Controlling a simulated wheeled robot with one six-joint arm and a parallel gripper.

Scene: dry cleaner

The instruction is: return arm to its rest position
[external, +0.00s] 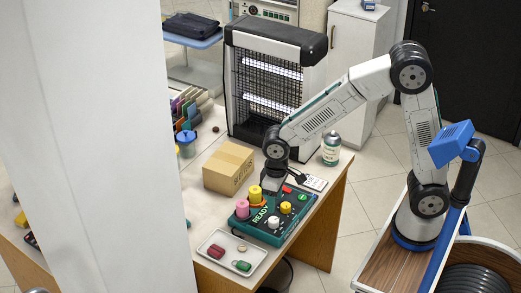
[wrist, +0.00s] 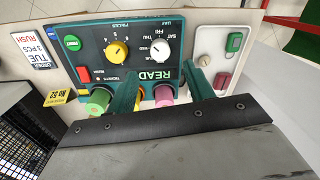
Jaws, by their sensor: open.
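My arm reaches from its base on the right over the table in the external view. My gripper (external: 273,182) points down, just above the dark teal control box (external: 287,222). In the wrist view its two teal fingers are apart, with the open gap (wrist: 165,76) over the box face. Nothing is held between the fingers. A yellow cylinder (external: 255,194) and a pink cylinder (external: 242,209) stand at the box's edge, close to the gripper. In the wrist view the pink cylinder (wrist: 164,95) shows between the fingers, and a green one (wrist: 98,101) is left of them.
A cardboard box (external: 229,168) and a bottle (external: 331,149) stand near the arm. A black-and-white heater-like unit (external: 272,85) stands behind. A white tray (external: 215,240) holds a red and a green piece. A white pillar (external: 100,150) blocks the left.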

